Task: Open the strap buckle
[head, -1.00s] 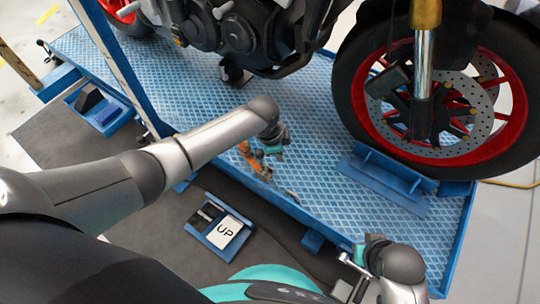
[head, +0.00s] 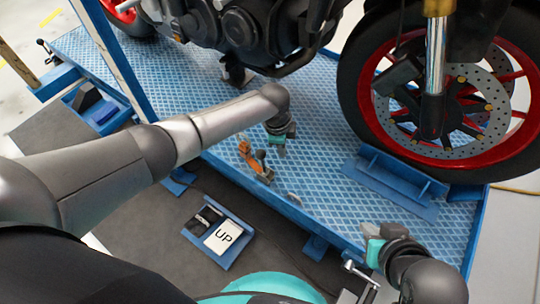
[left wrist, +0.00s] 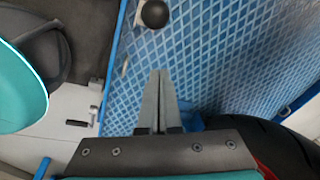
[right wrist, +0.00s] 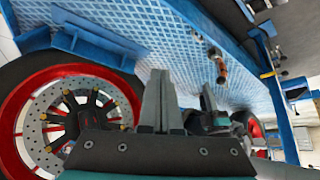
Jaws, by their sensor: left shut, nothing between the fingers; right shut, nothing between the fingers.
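The strap buckle (head: 257,163), an orange piece with a dark round knob, lies on the blue patterned platform near its front edge. In the left wrist view only the dark knob (left wrist: 154,13) shows clearly, at the top beyond the fingertips. The buckle (right wrist: 218,68) also shows small in the right wrist view. Whether it is open or closed I cannot tell. My left gripper (head: 281,150) is shut and empty, just right of the buckle and apart from it. My right gripper (head: 370,232) is shut and empty, farther right, by the platform's front edge.
A motorcycle with a red-rimmed front wheel (head: 507,150) stands on the platform (head: 320,130). A blue wheel chock (head: 393,180) sits beside the tyre. A pedal box marked UP (head: 222,237) lies on the dark mat in front. A blue post (head: 122,60) rises at the left.

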